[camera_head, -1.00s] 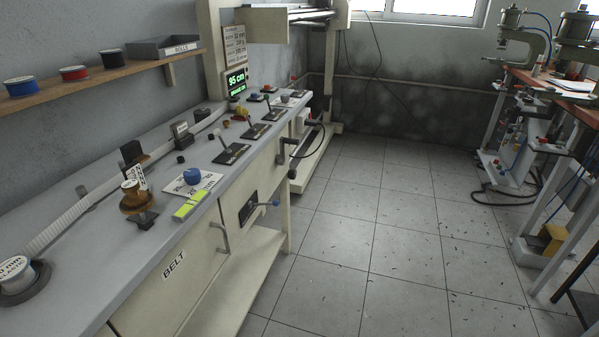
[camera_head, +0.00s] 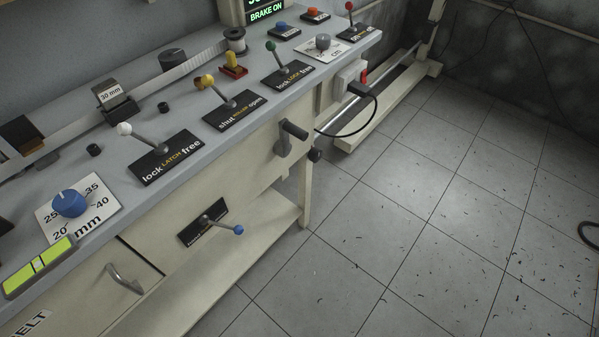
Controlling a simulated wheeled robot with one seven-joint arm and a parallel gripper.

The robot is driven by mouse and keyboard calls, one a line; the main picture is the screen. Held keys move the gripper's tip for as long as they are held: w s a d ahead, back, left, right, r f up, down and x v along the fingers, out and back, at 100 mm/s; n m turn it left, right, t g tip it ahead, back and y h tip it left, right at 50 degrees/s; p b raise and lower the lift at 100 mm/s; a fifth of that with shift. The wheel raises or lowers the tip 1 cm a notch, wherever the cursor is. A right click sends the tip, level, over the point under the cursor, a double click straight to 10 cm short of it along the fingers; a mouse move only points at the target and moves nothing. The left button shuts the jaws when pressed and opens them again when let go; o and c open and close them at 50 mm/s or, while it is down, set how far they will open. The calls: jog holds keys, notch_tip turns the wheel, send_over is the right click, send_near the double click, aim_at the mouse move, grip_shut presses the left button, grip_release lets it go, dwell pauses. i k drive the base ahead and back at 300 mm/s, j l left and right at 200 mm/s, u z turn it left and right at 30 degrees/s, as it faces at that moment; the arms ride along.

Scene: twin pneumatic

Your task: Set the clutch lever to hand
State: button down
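No lever with a readable "clutch" or "hand" label shows. A lever with a blue ball (camera_head: 238,230) sits on a black plate (camera_head: 190,236) on the bench's front face; the plate's text is too small to read. Its arm points right and slightly down. On the bench top stand a white-ball lever (camera_head: 124,129) marked "lock LATCH free", a yellow-knob lever (camera_head: 206,82) on a "shut ... open" plate, and a green-ball lever (camera_head: 271,46) on a "lock ... free" plate. A red-ball lever (camera_head: 349,6) is at the far end, its label unclear. My gripper is not in view.
A black crank handle (camera_head: 292,131) and a drawer handle (camera_head: 124,279) stick out from the bench front. A lower shelf (camera_head: 240,240) juts out below. A blue dial (camera_head: 69,203) sits at the left. The tiled floor (camera_head: 400,240) at right is open, with small scraps.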

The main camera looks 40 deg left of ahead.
aim_at(238, 230)
jog(key=i+j+z, duration=0.1)
jog(key=i, duration=1.05)
jog(key=i+l+u, duration=0.1)
jog(key=i+u, duration=0.15)
jog(key=i+l+u, duration=0.15)
jog(key=i+u, duration=0.15)
jog(key=l+u, duration=0.2)
jog(key=u, duration=0.2)
jog(key=l+u, duration=0.25)
jog(key=u, duration=0.15)
jog(key=l+u, duration=0.2)
jog(key=u, duration=0.2)
jog(key=l+u, duration=0.25)
jog(key=u, duration=0.15)
jog(key=k+l+u, duration=0.1)
jog(key=u, duration=0.3)
jog(key=l, duration=0.1)
